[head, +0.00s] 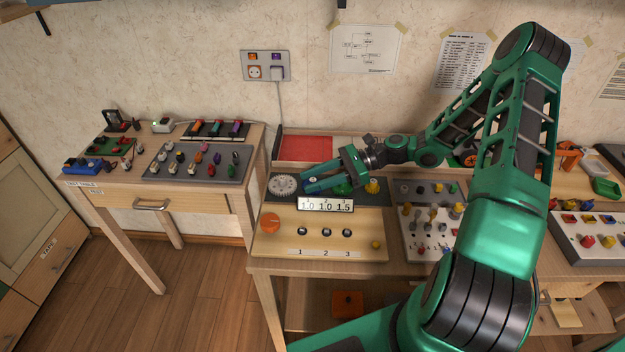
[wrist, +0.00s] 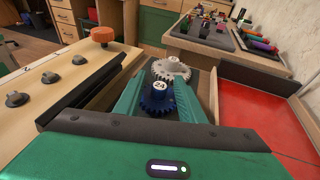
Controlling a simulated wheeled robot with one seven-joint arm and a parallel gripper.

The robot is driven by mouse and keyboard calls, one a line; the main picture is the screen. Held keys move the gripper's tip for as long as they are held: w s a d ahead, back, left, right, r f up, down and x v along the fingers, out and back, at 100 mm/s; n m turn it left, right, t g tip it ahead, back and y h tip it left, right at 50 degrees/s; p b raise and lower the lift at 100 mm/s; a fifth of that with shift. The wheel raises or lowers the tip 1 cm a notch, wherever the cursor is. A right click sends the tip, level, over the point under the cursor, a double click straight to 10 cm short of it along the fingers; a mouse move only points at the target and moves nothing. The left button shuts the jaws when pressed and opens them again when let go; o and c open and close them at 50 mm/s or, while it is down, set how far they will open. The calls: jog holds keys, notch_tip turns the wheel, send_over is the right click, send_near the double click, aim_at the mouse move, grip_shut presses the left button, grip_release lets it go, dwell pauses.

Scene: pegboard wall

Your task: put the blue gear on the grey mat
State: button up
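The blue gear (wrist: 157,97), with a white cap marked 24, sits between my two fingers in the wrist view. In the head view my fingers hide it. My gripper (head: 304,182) reaches left, low over the back of the middle bench; it also shows in the wrist view (wrist: 164,78). Its fingers are apart on either side of the gear, and I see no clear grip. A light grey gear (head: 283,184) lies just past the fingertips, also in the wrist view (wrist: 171,69). The gears lie on a dark grey strip (head: 266,198); I cannot tell whether this is the grey mat.
A red mat (head: 306,148) lies behind the gears. A green gear (head: 342,189) and a yellow one (head: 372,186) are to the right. A number display (head: 325,205) and an orange knob (head: 270,222) stand in front.

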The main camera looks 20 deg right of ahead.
jog(key=v, duration=1.2)
dwell(0.3)
